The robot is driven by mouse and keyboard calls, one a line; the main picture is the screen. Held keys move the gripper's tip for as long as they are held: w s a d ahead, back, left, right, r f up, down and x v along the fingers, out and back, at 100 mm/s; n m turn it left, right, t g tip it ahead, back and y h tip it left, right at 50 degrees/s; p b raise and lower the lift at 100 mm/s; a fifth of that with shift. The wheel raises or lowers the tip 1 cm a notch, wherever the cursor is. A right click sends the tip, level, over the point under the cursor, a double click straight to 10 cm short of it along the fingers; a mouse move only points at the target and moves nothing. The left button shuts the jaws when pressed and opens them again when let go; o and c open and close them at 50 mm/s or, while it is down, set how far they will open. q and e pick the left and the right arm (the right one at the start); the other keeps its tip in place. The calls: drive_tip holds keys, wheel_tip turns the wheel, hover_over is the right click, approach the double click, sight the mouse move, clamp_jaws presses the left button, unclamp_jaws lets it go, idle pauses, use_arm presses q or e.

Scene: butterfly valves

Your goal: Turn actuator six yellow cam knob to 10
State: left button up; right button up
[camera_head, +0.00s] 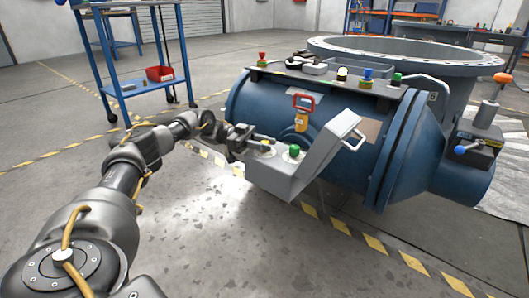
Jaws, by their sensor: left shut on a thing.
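A grey actuator box (285,180) is mounted on the near side of the blue valve body (345,150). A small yellow knob (267,152) sits on its top left part, largely hidden by my left gripper (264,142). That gripper reaches in from the left, and its fingers are shut on the yellow knob. The number the knob points to is too small to read. A green knob (294,151) stands just right of the fingers. My right gripper is not in view.
A red-handled yellow lever (303,113) stands close behind the box. Several coloured knobs line the valve's top, including a red one (262,58) and a blue one (367,76). A blue cart (145,88) stands at the back left. The floor at front is clear.

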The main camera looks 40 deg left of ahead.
use_arm(q)
drive_tip(key=shift+m+g+b, duration=0.35)
drive_tip(key=shift+m+g, duration=0.15)
drive_tip(key=shift+g, duration=0.3)
drive_tip(key=shift+d+m+g+h, duration=0.1)
drive_tip(key=shift+m+g+h, duration=0.2)
drive_tip(key=shift+m+g, duration=0.6)
drive_tip(key=shift+f+m+g+b, duration=0.1)
drive_tip(key=shift+m+g+b, duration=0.25)
drive_tip(key=shift+g, duration=0.65)
drive_tip(key=shift+m+g, duration=0.45)
drive_tip(key=shift+g, duration=0.25)
drive_tip(key=o, duration=1)
drive_tip(key=shift+c, duration=0.2)
